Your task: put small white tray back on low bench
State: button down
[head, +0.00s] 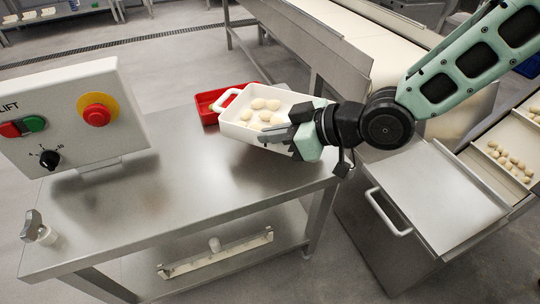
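The small white tray (238,131) shows in the head view with several pale pasta pieces (265,112) in it. It is over the right back part of the steel low bench (190,185) and looks slightly tilted. I cannot tell whether its underside touches the bench. My gripper (296,132) is at the tray's right side, with its fingers at the tray's rim. It appears closed on that rim, though the fingertips are partly hidden.
A red tray (207,105) lies behind the white tray. A lift control box (75,115) stands at the bench's left. A steel cabinet (440,200) and a conveyor (345,35) are at the right. The bench's front middle is clear.

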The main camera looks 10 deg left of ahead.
jog(key=shift+f+b, duration=1.1)
jog(key=shift+f, duration=2.1)
jog(key=shift+f, duration=0.1)
jog(key=c, duration=1.6)
grip_release()
jog(key=shift+c, duration=0.2)
